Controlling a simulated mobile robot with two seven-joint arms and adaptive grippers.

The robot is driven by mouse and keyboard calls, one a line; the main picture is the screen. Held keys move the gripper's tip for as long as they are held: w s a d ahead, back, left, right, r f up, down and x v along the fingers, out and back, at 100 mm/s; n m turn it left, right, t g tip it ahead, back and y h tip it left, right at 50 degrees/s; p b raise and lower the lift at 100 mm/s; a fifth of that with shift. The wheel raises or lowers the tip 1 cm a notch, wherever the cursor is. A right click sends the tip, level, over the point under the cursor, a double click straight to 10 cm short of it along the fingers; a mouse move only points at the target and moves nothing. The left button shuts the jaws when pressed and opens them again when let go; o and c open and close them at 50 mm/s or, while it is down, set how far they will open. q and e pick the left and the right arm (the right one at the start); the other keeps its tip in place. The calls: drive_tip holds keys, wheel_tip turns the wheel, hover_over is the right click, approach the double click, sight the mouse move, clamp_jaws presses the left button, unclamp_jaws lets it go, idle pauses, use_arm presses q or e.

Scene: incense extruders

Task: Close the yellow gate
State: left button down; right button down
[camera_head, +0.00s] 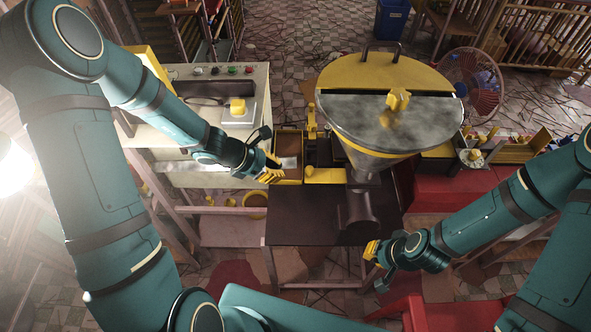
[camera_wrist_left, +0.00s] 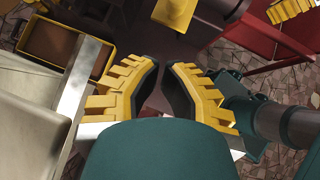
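A low yellow piece (camera_head: 325,175) that looks like the gate sits on the machine left of the hopper's neck. I cannot tell how far open it stands. A yellow piece (camera_wrist_left: 175,12) at the top of the left wrist view may be the same part. My left gripper (camera_head: 272,168) is at the left side of the machine, beside the yellow-rimmed box. In the left wrist view (camera_wrist_left: 163,72) its fingers are a little apart with nothing between them. My right gripper (camera_head: 373,253) is low, right of the machine's dark table; its finger gap is hidden.
The hopper (camera_head: 345,125) has a half-yellow lid with a yellow knob. A yellow-rimmed brown box (camera_head: 292,142) stands to its left; it also shows in the left wrist view (camera_wrist_left: 62,53). A control bench (camera_head: 185,150) is left. A red surface (camera_head: 460,190) and fan (camera_head: 470,82) are right.

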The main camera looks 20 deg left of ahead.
sight(315, 175)
use_arm(q)
drive_tip(key=shift+w+d+f, duration=0.2)
drive_tip(key=shift+w+d, duration=0.25)
drive_tip(key=shift+d, duration=0.3)
drive_tip(key=shift+w+d+f, duration=0.25)
drive_tip(key=shift+w+d, duration=0.2)
drive_tip(key=shift+d, duration=0.35)
drive_tip(key=shift+w+d+f, duration=0.2)
drive_tip(key=shift+w+d, duration=0.25)
drive_tip(key=shift+d, duration=0.3)
drive_tip(key=d+b, duration=0.1)
drive_tip(key=w+d+b, duration=0.1)
drive_tip(key=d, duration=0.1)
drive_tip(key=d+b, duration=0.1)
drive_tip(key=d, duration=0.1)
drive_tip(key=shift+w+f, duration=0.15)
drive_tip(key=shift+w, duration=0.1)
drive_tip(key=shift+d+b, duration=0.3)
drive_tip(key=shift+r, duration=0.2)
